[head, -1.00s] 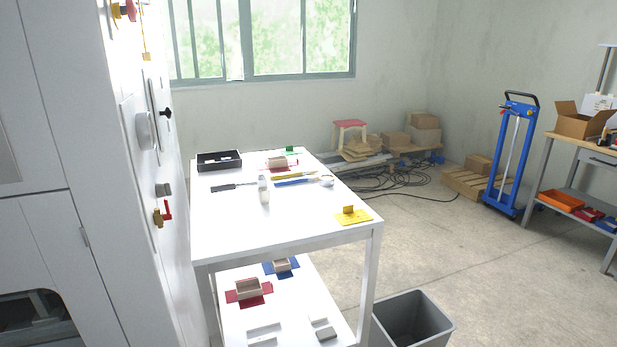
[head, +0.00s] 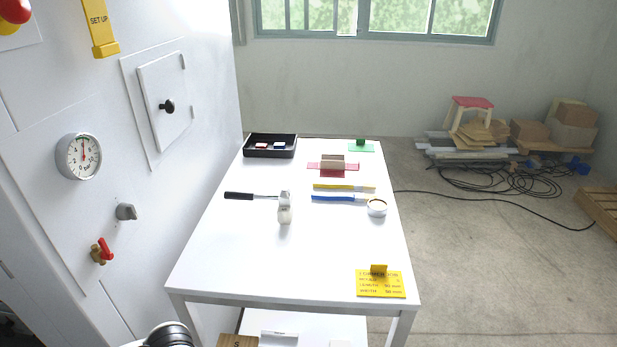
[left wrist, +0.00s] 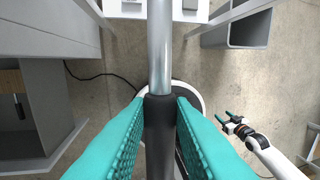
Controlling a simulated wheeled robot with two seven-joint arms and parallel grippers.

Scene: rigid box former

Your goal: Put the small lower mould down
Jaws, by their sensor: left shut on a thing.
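My left gripper (left wrist: 160,105), with teal fingers, is shut on the black grip of a metal bar (left wrist: 160,45) in the left wrist view. The bar's far ends are out of frame, so I cannot tell what it belongs to. A tan block marked "S" (head: 236,341) is cut off by the bottom edge of the head view; I cannot tell whether it rests on the lower shelf or is held. I cannot make out for sure which thing is the small lower mould. My right gripper (left wrist: 226,116) shows small at the right of the left wrist view, its teal fingertips apart.
The white table (head: 240,260) has a bare front left area. A white machine (head: 190,180) stands at the left.

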